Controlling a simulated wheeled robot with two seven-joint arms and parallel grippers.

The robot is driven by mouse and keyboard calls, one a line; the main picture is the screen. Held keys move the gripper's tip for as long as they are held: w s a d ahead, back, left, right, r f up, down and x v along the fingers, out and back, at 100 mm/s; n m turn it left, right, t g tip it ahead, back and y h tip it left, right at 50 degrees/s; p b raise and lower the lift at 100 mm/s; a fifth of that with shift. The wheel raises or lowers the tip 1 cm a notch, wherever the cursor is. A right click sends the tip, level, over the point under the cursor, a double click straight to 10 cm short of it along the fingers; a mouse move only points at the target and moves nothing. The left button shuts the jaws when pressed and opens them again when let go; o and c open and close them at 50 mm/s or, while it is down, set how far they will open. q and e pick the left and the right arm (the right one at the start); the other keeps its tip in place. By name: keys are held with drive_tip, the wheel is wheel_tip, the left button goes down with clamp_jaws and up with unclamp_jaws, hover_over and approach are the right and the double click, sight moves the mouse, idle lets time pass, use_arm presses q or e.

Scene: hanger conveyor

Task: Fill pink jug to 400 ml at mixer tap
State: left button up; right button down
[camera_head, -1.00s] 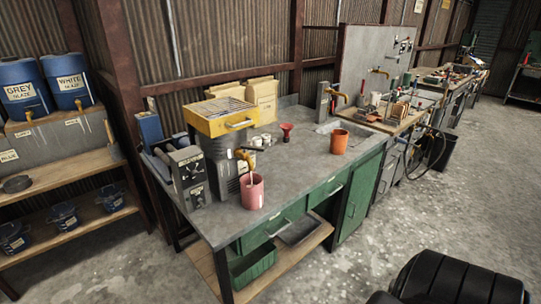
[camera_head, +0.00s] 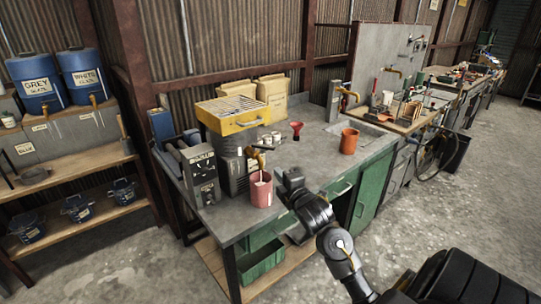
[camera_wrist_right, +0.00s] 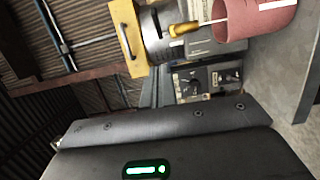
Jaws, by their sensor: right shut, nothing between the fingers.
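The pink jug (camera_head: 261,192) stands upright on the grey bench under the brass mixer tap (camera_head: 256,157). A thin pale line runs from the tap down into the jug; I cannot tell whether it is liquid or a rod. Its level is not readable. My right gripper (camera_head: 284,175) is shut and empty, just right of the jug and seemingly apart from it. In the right wrist view the jug (camera_wrist_right: 262,32) and tap (camera_wrist_right: 184,28) show at the top right, turned sideways; the fingertips are not visible there. My left gripper is not in view.
A grey control box (camera_head: 203,178) stands left of the jug, and a yellow tray (camera_head: 238,124) sits above the tap. An orange pot (camera_head: 349,141), a red funnel (camera_head: 296,128) and another tap (camera_head: 347,92) are farther right. The bench between has free room.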

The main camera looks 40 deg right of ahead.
drive_tip(key=p, duration=0.3)
approach(262, 148)
drive_tip(key=w+a, duration=0.1)
drive_tip(key=w, duration=0.1)
drive_tip(key=shift+w+d+r+p, duration=0.1)
drive_tip(key=shift+w+d+p, duration=0.85)
drive_tip(key=shift+d, duration=0.15)
drive_tip(key=shift+w+d, duration=0.3)
drive_tip(key=shift+d, duration=0.2)
